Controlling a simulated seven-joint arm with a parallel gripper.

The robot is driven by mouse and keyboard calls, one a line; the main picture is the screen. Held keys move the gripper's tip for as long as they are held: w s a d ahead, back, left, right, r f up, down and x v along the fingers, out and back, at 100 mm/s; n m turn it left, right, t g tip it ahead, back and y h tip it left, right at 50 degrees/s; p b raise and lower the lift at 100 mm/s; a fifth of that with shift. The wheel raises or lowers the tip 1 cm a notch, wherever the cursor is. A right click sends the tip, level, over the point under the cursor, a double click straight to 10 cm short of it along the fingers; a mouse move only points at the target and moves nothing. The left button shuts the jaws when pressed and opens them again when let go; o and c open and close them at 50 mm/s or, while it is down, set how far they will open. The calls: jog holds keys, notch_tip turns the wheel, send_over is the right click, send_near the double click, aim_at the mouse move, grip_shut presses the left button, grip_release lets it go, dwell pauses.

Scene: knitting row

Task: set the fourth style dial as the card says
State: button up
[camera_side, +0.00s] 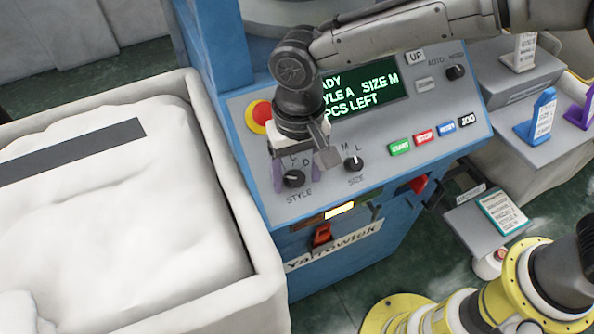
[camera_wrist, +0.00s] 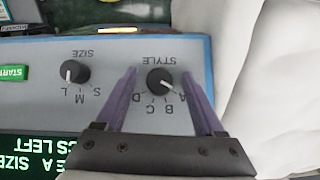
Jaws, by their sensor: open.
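The style dial (camera_side: 294,179) is a black knob with a white pointer on the grey control panel (camera_side: 245,130). In the wrist view the style dial (camera_wrist: 161,82) has its pointer toward the letter A, with B, C and D printed beside it. My gripper (camera_side: 298,181) is open over the dial. In the wrist view its purple fingers (camera_wrist: 159,73) stand on both sides of the knob, with gaps showing. The green display (camera_side: 362,92) is partly hidden by my arm and reads style A, size M. A teal-edged card (camera_side: 505,212) is at the right; its writing is too small to read surely.
The size dial (camera_side: 354,163) is close to the right of the style dial. Several coloured buttons (camera_side: 424,136) and a red stop knob (camera_side: 260,115) are on the panel. A white-filled bin (camera_side: 263,262) stands left. Blue (camera_side: 540,118) and purple (camera_side: 586,108) card stands are at right.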

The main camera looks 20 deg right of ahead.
grip_shut()
jog(key=shift+m, duration=0.3)
jog(key=shift+d+m+y, duration=0.15)
jog(key=shift+m+y, duration=0.95)
jog(key=shift+m+t+y, duration=0.7)
jog(key=shift+m+y, duration=0.5)
jog(key=shift+m, duration=0.5)
grip_release()
